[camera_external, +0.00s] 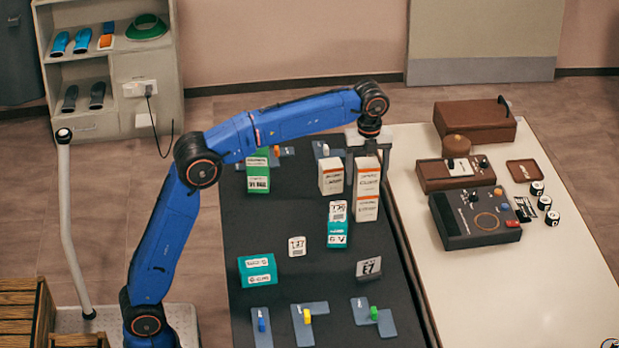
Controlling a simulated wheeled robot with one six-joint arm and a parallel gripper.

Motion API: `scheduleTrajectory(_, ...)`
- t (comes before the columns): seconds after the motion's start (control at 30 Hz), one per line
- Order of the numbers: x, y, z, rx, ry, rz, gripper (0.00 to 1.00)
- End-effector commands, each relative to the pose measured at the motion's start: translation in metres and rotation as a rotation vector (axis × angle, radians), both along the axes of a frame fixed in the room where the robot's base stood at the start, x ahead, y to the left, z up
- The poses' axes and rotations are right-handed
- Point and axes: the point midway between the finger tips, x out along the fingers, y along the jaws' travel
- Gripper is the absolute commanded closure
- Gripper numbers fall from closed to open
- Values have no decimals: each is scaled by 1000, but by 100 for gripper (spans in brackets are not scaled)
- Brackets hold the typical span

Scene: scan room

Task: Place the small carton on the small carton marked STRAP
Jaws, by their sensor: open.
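Two small white cartons with orange bands are stacked on the dark mat at its right side: an upper carton (368,182) and a lower carton (367,208). The upper one appears upright and rests on the lower one. My gripper (367,160) is right at the top of the upper carton, its jaws open with a finger on either side. Another white carton with an orange band (331,178) stands just to the left. The print on these cartons is too small to read, so I cannot tell which is marked STRAP.
A green and white carton (258,175) stands further left. Grey plates with coloured knobs (306,317) lie in front. Devices (475,218) occupy the pale table at right.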

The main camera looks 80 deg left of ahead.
Motion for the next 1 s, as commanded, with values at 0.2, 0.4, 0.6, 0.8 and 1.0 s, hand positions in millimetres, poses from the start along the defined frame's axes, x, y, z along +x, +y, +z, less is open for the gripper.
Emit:
scheduleTrajectory(0.2,1,0,31,1,-3,0,31)
scheduleTrajectory(0.4,1,0,66,1,-2,0,31)
scheduleTrajectory(0.6,1,0,95,1,-1,0,31)
scheduleTrajectory(0.8,1,0,112,1,1,0,31)
scheduleTrajectory(1.0,0,0,119,1,1,0,31)
